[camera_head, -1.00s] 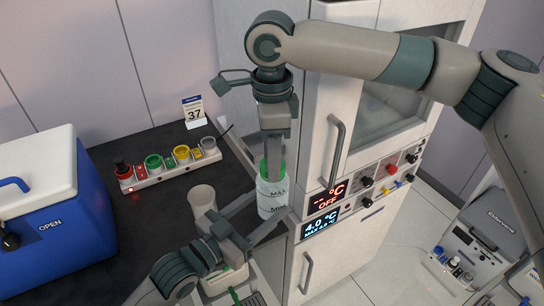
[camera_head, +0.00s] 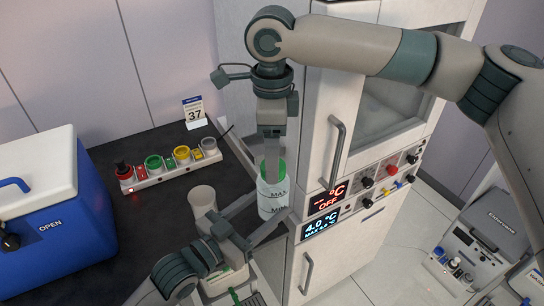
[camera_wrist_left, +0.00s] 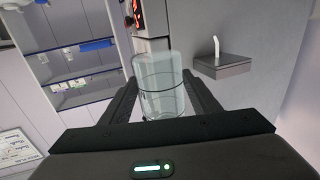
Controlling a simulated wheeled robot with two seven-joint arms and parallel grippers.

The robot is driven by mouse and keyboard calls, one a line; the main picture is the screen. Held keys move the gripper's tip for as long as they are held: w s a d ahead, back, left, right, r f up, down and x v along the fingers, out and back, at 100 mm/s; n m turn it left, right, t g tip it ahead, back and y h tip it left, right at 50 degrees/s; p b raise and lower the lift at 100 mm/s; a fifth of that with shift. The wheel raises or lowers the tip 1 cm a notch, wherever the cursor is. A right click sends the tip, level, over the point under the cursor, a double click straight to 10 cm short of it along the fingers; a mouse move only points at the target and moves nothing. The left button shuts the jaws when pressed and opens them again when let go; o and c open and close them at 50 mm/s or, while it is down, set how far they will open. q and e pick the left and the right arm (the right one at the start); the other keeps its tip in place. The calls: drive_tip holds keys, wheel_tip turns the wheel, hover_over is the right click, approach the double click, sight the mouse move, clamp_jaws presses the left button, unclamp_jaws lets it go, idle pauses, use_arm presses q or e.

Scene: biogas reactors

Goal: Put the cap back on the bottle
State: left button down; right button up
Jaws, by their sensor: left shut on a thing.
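The bottle (camera_head: 273,204) is a translucent cylinder with MAX and MIN marks, upright in the middle of the head view. My left gripper (camera_head: 257,222) is shut on its side, and in the left wrist view the bottle (camera_wrist_left: 158,85) stands between the two dark fingers. A green cap (camera_head: 263,168) shows at the bottle's top; whether it is seated cannot be seen. My right gripper (camera_head: 271,178) points down from above at the cap, one finger in front of it. The other finger is hidden, so its grip is unclear.
A blue cooler box (camera_head: 75,235) and a strip of coloured round holders (camera_head: 166,168) are on the dark counter (camera_head: 140,215). A cabinet with displays (camera_head: 325,220) stands close right of the bottle.

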drive_tip(key=shift+r, duration=1.9)
drive_tip(key=shift+n, duration=0.3)
drive_tip(key=shift+c, duration=0.4)
